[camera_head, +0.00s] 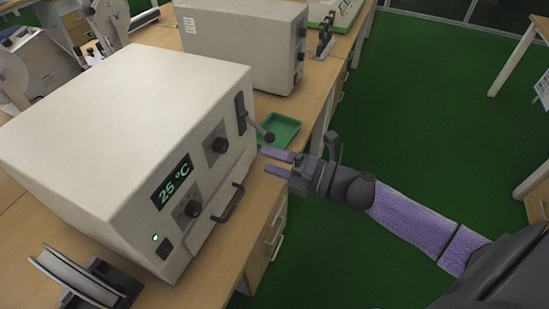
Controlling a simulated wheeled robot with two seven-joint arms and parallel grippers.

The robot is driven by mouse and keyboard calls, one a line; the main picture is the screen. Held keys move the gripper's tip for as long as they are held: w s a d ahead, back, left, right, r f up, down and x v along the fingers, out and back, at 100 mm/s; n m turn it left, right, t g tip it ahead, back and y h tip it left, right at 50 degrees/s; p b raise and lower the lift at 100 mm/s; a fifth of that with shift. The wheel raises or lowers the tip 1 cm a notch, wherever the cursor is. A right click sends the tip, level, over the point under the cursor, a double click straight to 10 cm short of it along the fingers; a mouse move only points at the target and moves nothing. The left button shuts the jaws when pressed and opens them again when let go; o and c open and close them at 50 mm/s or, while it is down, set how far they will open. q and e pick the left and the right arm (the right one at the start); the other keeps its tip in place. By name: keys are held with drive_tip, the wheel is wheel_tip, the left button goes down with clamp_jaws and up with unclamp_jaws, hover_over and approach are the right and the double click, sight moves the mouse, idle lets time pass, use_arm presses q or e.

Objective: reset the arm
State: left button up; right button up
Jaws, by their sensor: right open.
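My right gripper (277,162) comes in from the lower right on my purple-sleeved right arm. Its two purple-grey fingers are apart, with nothing between them. They point left, toward the front of a white box-shaped device (113,118) on the bench. My left gripper is not in view.
A green tray (279,129) lies on the wooden bench (304,103) behind the gripper. A second white device (240,40) stands farther back. Other equipment sits at the upper left, and a black-and-white object (80,277) at the lower left. The green floor (430,130) at right is open.

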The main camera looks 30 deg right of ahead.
drive_tip(key=shift+s+d, duration=0.2)
drive_tip(key=shift+s, duration=0.05)
drive_tip(key=s+d+f+m+g+h, duration=0.1)
drive_tip(key=s+d+f+m+h, duration=0.2)
drive_tip(key=f+m, duration=0.45)
drive_tip(key=s+d+f+m+h, duration=0.1)
drive_tip(key=d+f+m+h, duration=0.3)
drive_tip(key=f, duration=0.6)
drive_tip(key=s+a+f+m+g+h, duration=0.1)
drive_tip(key=s+f+m+g+h, duration=0.35)
drive_tip(key=s+f+m, duration=0.55)
drive_tip(key=s+a+f+m+g, duration=0.1)
drive_tip(key=s+a+f+g, duration=0.1)
drive_tip(key=s, duration=0.5)
drive_tip(key=s+a+f+m+g, duration=0.1)
drive_tip(key=s+a+f+g, duration=0.1)
drive_tip(key=s+f, duration=0.3)
drive_tip(key=s+a+f+m+g, duration=0.2)
drive_tip(key=s+a+f+g, duration=0.1)
drive_tip(key=s, duration=0.7)
drive_tip(key=shift+s+f+g, duration=0.3)
drive_tip(key=shift+f+g, duration=0.2)
drive_tip(key=shift+g, duration=0.15)
